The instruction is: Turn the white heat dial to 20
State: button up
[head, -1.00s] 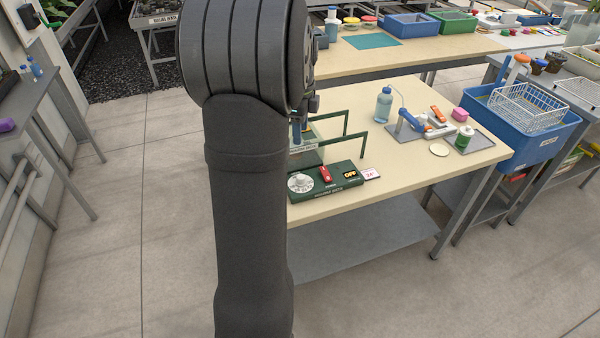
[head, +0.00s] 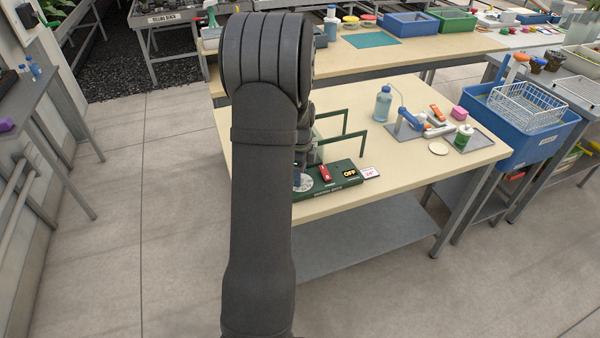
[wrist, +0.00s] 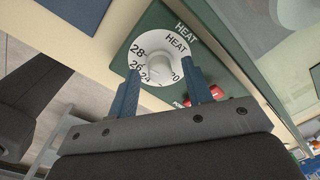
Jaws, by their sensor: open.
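The white heat dial (wrist: 155,50) sits on the dark green control panel (wrist: 183,17) in the wrist view. Its rim carries numbers, with 28, 26 and 24 readable on the left and the word HEAT on its upper right. My gripper (wrist: 160,82) is open, with one blue finger on each side of the dial's near part. The raised knob in the dial's middle lies between and just beyond the fingertips. I cannot tell whether they touch it. In the head view the dial is mostly hidden behind my arm; the panel (head: 325,190) shows at the bench's front edge.
A red switch (head: 325,173), a display reading OFF (head: 349,174) and a small white card (head: 369,172) are right of the dial. Green rails (head: 342,138) rise behind.

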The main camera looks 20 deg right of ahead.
jog(key=shift+f, duration=0.15)
jog(key=c, duration=1)
